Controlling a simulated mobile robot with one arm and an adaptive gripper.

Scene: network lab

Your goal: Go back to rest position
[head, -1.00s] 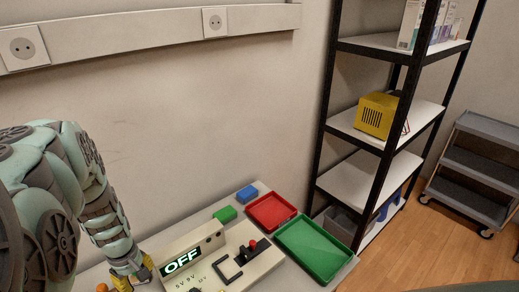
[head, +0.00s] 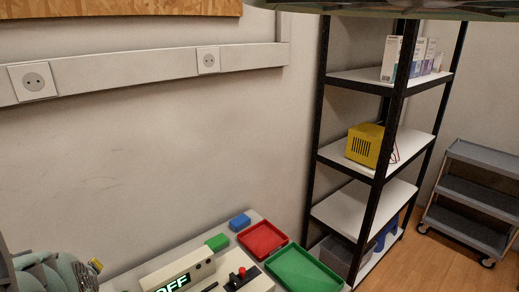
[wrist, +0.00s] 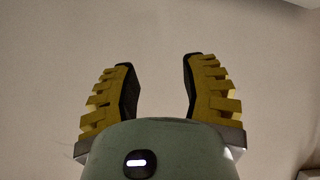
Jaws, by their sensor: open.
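My gripper (wrist: 160,85) shows in the wrist view with its two yellow and black fingers apart and nothing between them. Behind the fingers is only plain, pale wall. In the head view, part of my arm shows at the bottom left, with a small yellow piece of the gripper (head: 96,265) beside it, left of the table. The gripper is clear of the objects on the table there.
The table holds a device with an OFF display (head: 180,272), a green block (head: 217,242), a blue block (head: 240,220), a red tray (head: 262,239) and a green tray (head: 303,272). A shelf (head: 365,210) with a yellow box (head: 365,145) and a grey cart (head: 470,190) stand right.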

